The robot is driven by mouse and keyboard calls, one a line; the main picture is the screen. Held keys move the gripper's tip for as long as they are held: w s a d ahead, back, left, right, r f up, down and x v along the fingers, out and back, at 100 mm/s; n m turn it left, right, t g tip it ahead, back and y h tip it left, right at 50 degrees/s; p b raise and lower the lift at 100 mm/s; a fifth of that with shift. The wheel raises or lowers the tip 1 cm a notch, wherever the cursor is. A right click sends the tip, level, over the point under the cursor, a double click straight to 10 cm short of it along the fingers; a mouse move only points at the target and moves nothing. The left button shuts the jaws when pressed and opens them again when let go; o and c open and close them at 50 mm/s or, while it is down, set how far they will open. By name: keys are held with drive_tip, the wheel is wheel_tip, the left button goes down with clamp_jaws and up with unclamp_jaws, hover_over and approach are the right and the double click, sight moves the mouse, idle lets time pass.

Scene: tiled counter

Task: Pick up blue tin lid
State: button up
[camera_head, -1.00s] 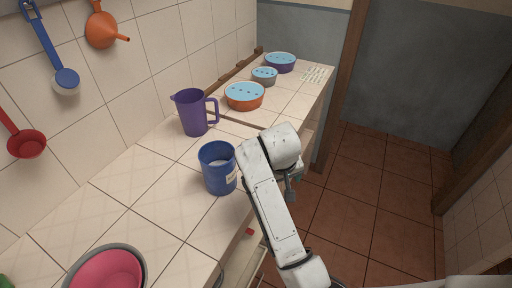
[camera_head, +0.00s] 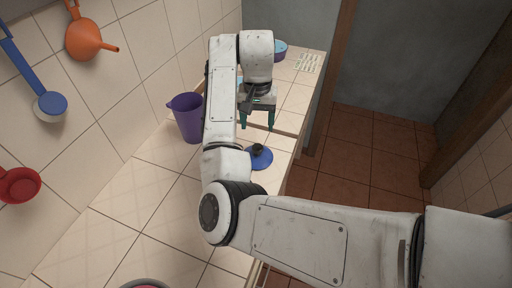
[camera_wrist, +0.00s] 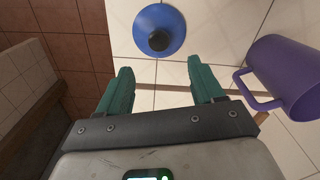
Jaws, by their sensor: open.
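The blue tin lid (camera_head: 259,158) is a round blue disc with a dark knob, lying on the tiled counter, partly behind my arm in the head view. In the wrist view the lid (camera_wrist: 159,30) is at the top centre, beyond my fingertips, its dark knob facing the camera. My gripper (camera_head: 258,126) hangs over the counter with its green fingers pointing down, farther back than the lid. In the wrist view my gripper (camera_wrist: 162,75) is open, with nothing between its fingers. The lid and fingers are apart.
A purple jug (camera_head: 187,118) stands left of my arm; it also shows at the right of the wrist view (camera_wrist: 284,76). A purple bowl (camera_head: 280,50) is at the back. Utensils hang on the left wall. The counter's right edge drops to the floor.

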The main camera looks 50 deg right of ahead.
hover_over(257, 146)
wheel_tip(257, 146, down, 5)
drive_tip(key=shift+w+b, duration=0.15)
drive_tip(key=shift+b, duration=0.25)
drive_tip(key=shift+s+f+p, duration=0.2)
drive_tip(key=shift+f+p, duration=0.5)
drive_tip(key=shift+f, duration=2.15)
drive_tip(key=shift+c, duration=0.4)
drive_tip(key=c, duration=1)
drive_tip(key=shift+r, duration=0.2)
